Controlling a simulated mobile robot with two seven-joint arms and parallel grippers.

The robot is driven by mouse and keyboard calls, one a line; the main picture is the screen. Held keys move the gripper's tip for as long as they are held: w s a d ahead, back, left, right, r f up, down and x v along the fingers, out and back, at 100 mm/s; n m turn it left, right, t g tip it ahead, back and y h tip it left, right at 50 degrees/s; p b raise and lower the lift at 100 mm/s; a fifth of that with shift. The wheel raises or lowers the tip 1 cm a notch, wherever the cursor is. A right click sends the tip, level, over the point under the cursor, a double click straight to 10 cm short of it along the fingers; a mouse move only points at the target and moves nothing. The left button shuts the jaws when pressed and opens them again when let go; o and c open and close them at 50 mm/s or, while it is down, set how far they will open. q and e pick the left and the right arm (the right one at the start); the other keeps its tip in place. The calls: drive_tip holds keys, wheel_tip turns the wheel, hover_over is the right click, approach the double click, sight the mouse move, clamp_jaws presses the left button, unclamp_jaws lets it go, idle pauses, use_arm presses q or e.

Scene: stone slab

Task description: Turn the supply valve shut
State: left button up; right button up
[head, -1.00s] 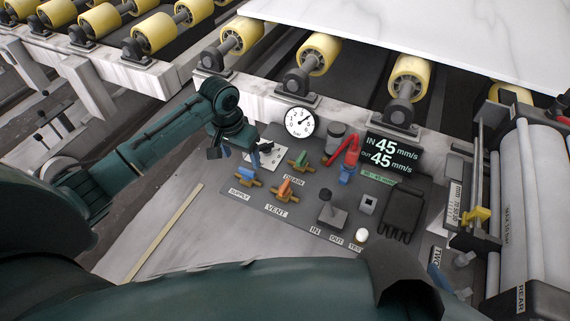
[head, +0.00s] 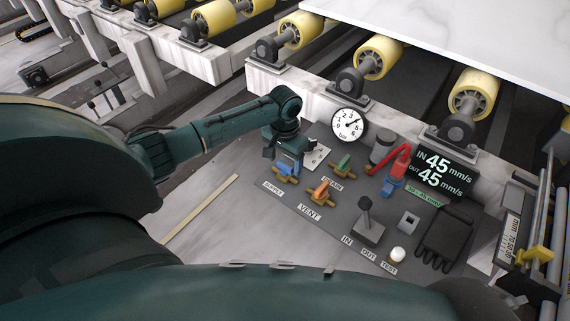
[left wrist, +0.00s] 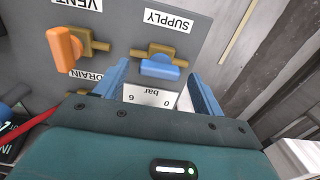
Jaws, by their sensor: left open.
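The supply valve has a blue handle (left wrist: 160,69) on a brass body (left wrist: 188,50). In the left wrist view the handle lies roughly along the pipe, beside the SUPPLY label (left wrist: 168,20). My left gripper (left wrist: 162,88) is open, with one blue finger on each side of the handle and visible gaps to it. In the head view my left gripper (head: 284,162) is over the supply valve (head: 284,177) and partly hides its handle. Contact with the handle does not show. My right gripper is not in view.
The orange vent valve (head: 320,191) and green drain valve (head: 342,164) stand close by on the dark panel. A pressure gauge (head: 349,124) is behind them. A joystick (head: 367,222), a red-handled part (head: 399,166) and a black glove (head: 444,236) lie to the right.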

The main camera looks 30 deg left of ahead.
use_arm(q)
drive_tip(key=shift+f, duration=0.5)
drive_tip(key=c, duration=1)
